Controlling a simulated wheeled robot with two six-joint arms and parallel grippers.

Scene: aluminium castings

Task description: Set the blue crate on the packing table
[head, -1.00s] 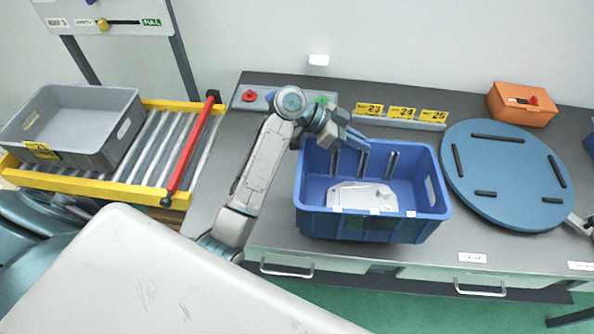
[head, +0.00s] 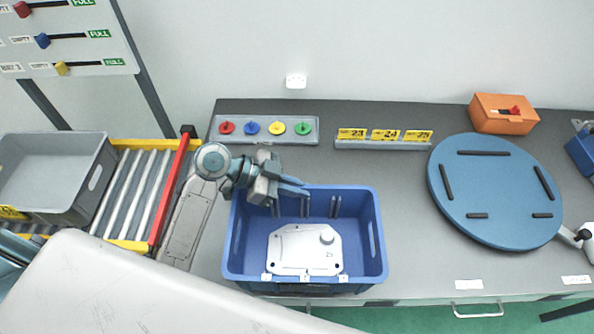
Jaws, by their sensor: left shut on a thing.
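The blue crate (head: 375,235) is at the front of the grey table (head: 420,240). A white casting (head: 285,252) with a round boss lies inside it. My left gripper (head: 290,188) reaches in from the left to the crate's back rim and is shut on the crate there. The gripper partly hides the rim. I cannot tell whether the crate's bottom touches the tabletop or hangs just above it.
A blue round disc (head: 500,190) with black bars is at the right. An orange box (head: 503,121) stands behind it. Coloured knobs (head: 265,128) and yellow number tags (head: 385,134) line the back. A grey crate (head: 85,190) sits on rollers at the left. Table between crate and disc is clear.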

